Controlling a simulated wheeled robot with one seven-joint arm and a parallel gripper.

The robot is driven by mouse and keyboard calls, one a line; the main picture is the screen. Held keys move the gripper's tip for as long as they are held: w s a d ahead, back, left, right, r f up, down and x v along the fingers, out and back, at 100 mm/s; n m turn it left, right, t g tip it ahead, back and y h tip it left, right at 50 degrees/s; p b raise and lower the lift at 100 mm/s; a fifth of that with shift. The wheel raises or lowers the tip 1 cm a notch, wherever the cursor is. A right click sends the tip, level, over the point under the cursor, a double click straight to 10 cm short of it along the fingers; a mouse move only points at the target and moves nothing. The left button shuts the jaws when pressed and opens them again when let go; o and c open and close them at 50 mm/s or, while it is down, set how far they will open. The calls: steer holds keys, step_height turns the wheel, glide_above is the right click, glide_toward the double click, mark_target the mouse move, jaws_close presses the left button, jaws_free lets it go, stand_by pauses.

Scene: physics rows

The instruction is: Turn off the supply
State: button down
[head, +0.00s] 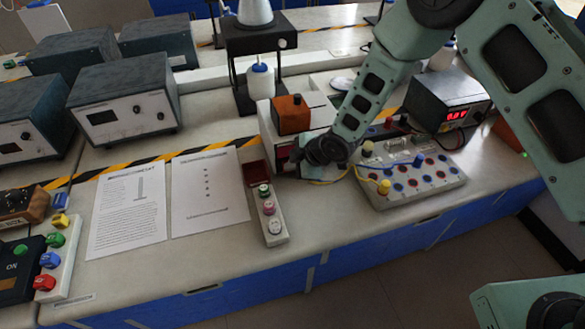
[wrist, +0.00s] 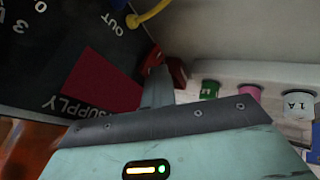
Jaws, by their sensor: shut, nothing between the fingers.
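The supply is a pale box (head: 268,128) near the middle of the bench, with an orange block (head: 291,114) on top. In the wrist view its black front panel (wrist: 70,30) carries the words SUPPLY and OUT and a dark red square (wrist: 95,83). A yellow lead (wrist: 150,14) comes from beside OUT. My gripper (head: 297,162) is shut and empty, right in front of this panel; its fingers also show in the wrist view (wrist: 157,86). The arm hides part of the panel. I cannot tell whether the fingers touch it, or its on/off state.
A strip with green, pink and white knobs (head: 268,208) stands left of my gripper, with a dark red box (head: 254,173) behind it. A terminal board (head: 412,180) with leads lies right, below a meter with a lit red display (head: 447,100). Paper sheets (head: 128,208) lie left.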

steer(key=shift+r, duration=0.1)
steer(key=shift+r+p, duration=0.45)
steer(key=shift+r, duration=0.25)
steer(key=shift+s, duration=0.1)
